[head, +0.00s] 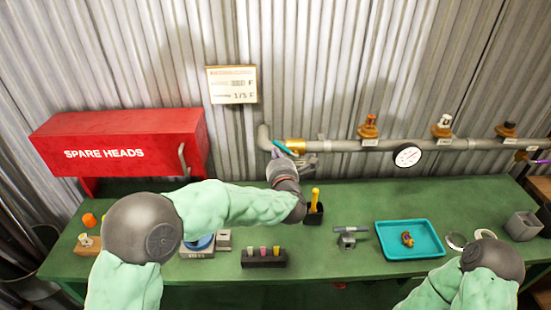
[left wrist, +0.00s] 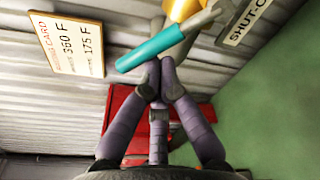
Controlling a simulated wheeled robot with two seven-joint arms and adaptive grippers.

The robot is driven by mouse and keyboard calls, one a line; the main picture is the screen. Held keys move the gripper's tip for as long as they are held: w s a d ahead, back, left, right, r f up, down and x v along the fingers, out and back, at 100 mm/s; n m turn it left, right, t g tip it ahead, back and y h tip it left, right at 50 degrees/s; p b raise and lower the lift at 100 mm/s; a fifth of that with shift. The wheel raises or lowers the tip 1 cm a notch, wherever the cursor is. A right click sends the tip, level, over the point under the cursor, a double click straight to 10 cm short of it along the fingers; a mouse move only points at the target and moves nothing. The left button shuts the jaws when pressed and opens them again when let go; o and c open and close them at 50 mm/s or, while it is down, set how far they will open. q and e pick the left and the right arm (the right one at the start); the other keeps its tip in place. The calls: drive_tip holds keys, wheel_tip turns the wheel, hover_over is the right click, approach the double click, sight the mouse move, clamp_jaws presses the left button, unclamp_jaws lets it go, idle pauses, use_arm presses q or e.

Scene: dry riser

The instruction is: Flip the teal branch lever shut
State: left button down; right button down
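The teal branch lever (head: 282,146) sits at the brass valve (head: 296,145) near the left end of the grey wall pipe. In the head view it slants across the pipe line. In the left wrist view the teal lever (left wrist: 165,45) runs diagonally, its free end just beyond my fingertips. My left gripper (head: 278,155) is raised at the lever. In the left wrist view my left gripper (left wrist: 158,82) has its purple fingers drawn together, with nothing seen between them. Whether the tips touch the lever I cannot tell. My right gripper is out of view.
A red SPARE HEADS cabinet (head: 120,142) stands left. The green bench (head: 330,270) holds a teal tray (head: 395,252), a black test block (head: 263,258) and a yellow-handled tool (head: 315,196).

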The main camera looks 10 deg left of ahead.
sight(284, 147)
use_arm(q)
drive_tip(key=r+m, duration=0.1)
drive_tip(key=d+m+p, duration=0.1)
drive_tip(key=m, duration=0.1)
drive_tip(key=d+r+m+y, duration=0.1)
drive_tip(key=m, duration=0.1)
drive_tip(key=shift+w+r+p, duration=0.3)
drive_tip(key=shift+r, duration=0.05)
drive_tip(key=shift+w+d+r+m+t, duration=0.1)
drive_tip(key=shift+d+r+m+t, duration=0.1)
drive_tip(key=shift+d+m, duration=0.3)
drive_tip(key=shift+w+d+r+m+t, duration=0.15)
drive_tip(key=shift+d+m, duration=0.1)
drive_tip(key=shift+m, duration=0.35)
drive_tip(key=shift+d+r, duration=0.1)
